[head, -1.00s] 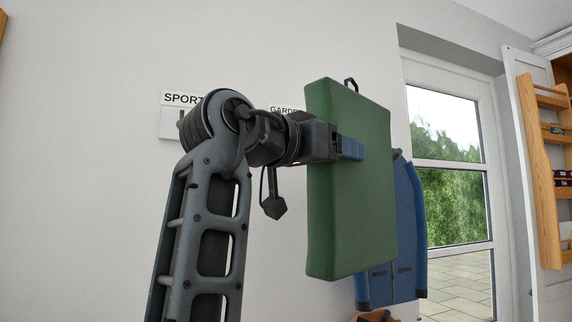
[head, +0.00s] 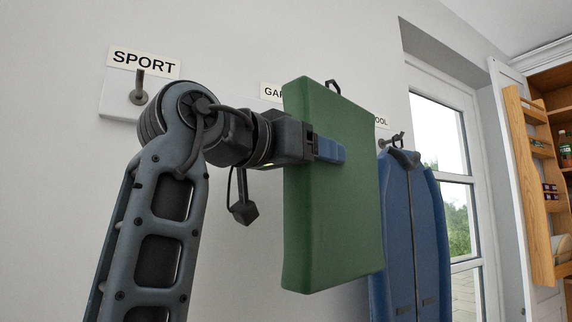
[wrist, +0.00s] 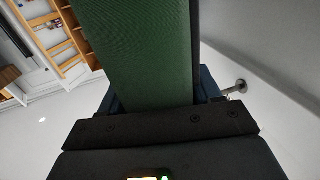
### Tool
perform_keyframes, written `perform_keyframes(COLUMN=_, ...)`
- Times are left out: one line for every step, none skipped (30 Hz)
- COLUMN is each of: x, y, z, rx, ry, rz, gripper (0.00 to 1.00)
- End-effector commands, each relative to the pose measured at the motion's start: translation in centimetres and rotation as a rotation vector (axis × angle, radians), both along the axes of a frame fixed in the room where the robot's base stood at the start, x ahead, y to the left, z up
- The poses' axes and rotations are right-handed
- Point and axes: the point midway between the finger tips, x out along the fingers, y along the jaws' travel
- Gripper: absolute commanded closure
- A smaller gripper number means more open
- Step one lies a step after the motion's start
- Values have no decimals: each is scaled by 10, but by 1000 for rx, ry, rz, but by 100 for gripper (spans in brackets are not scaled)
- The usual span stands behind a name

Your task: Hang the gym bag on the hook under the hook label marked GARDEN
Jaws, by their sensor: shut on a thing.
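The gym bag (head: 335,205) is a green, flat, upright block with a small dark loop on its top edge. My gripper (head: 328,149) is shut on its side and holds it in the air before the wall. The GARDEN label (head: 271,92) is mostly hidden behind the bag; only its first letters show. Its hook is hidden in the head view. In the wrist view, the green bag (wrist: 145,50) fills the middle between the blue fingers. A metal hook (wrist: 236,88) stands out from the wall at the right there; I cannot tell which label it belongs to.
At left, a SPORT label (head: 144,62) sits above an empty hook (head: 139,93). At right, a blue jacket (head: 400,230) hangs on a hook under a partly hidden label ending in OOL (head: 381,122). Beyond are a glazed door (head: 440,140) and a wooden shelf rack (head: 530,190).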

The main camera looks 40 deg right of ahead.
Motion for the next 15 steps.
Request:
perform_keyframes(x=0, y=0, z=1, rx=-2, ry=-1, rz=1, gripper=82)
perform_keyframes(x=0, y=0, z=1, rx=-2, ry=-1, rz=1, gripper=82)
perform_keyframes(x=1, y=0, z=1, rx=-2, ry=-1, rz=1, gripper=82)
perform_keyframes(x=1, y=0, z=1, rx=-2, ry=-1, rz=1, gripper=82)
perform_keyframes(x=1, y=0, z=0, rx=-2, ry=0, rz=1, gripper=82)
perform_keyframes(x=2, y=0, z=0, rx=-2, ry=0, rz=0, gripper=82)
perform_keyframes(x=3, y=-1, z=0, rx=-2, ry=0, rz=0, gripper=82)
perform_keyframes(x=4, y=-1, z=0, rx=-2, ry=0, rz=0, gripper=82)
perform_keyframes(x=6, y=-2, z=0, rx=-2, ry=0, rz=0, gripper=82)
perform_keyframes(x=7, y=-2, z=0, rx=-2, ry=1, rz=0, gripper=82)
perform_keyframes(x=9, y=-2, z=0, rx=-2, ry=1, rz=0, gripper=82)
perform_keyframes(x=11, y=-3, z=0, rx=-2, ry=1, rz=1, gripper=82)
perform_keyframes(x=13, y=-3, z=0, rx=-2, ry=1, rz=1, gripper=82)
perform_keyframes(x=14, y=-4, z=0, rx=-2, ry=0, rz=1, gripper=82)
perform_keyframes(x=16, y=-4, z=-1, rx=-2, ry=0, rz=1, gripper=82)
